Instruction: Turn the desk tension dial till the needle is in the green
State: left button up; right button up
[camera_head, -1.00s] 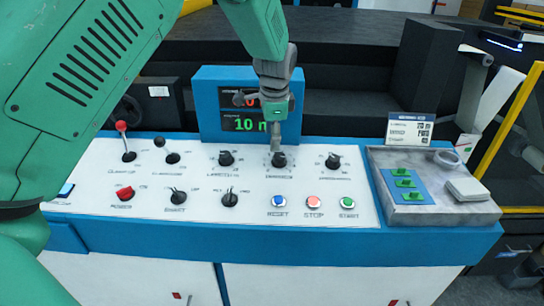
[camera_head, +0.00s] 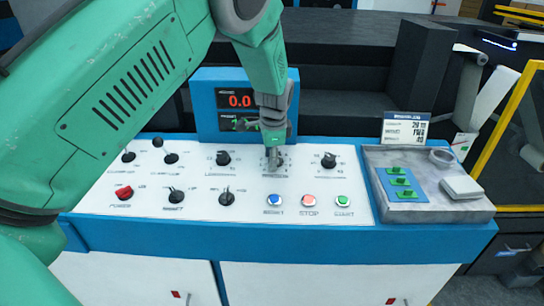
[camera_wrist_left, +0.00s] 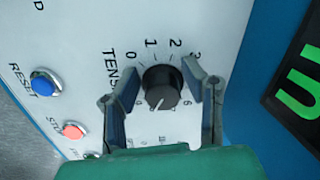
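The tension dial (camera_wrist_left: 163,88) is a black knob on the white desk panel (camera_head: 245,208). In the wrist view a numbered scale and a partly hidden "TENS" label surround it, and its pale pointer line faces the lower side of that picture. My left gripper (camera_head: 272,160) points down over the dial in the upper row and mostly hides it in the head view. In the wrist view the fingers of my left gripper (camera_wrist_left: 158,76) are spread on either side of the dial, with a gap on the left side. No needle or green band shows. My right gripper is out of view.
A blue display box (camera_head: 207,90) stands behind the dial, partly covered by my arm. Other black knobs (camera_head: 223,158) (camera_head: 328,160) flank the dial. Blue, pink and green buttons (camera_head: 309,201) sit in front. A grey tray (camera_head: 425,212) lies at the right.

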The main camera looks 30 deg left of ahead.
pick_arm(q)
jog(key=shift+o, duration=0.2)
jog(key=shift+w+d+r, duration=0.3)
jog(key=shift+w+d, duration=0.1)
jog(key=shift+d, duration=0.15)
jog(key=shift+w+d, duration=0.1)
jog(key=shift+d, duration=0.15)
jog(key=shift+c, duration=1.1)
jog(key=shift+a, duration=0.3)
jog(key=shift+s+f, duration=0.25)
jog(key=shift+s, duration=0.1)
jog(key=o, duration=1.1)
jog(key=shift+a, duration=0.2)
jog(key=shift+w+r, duration=0.1)
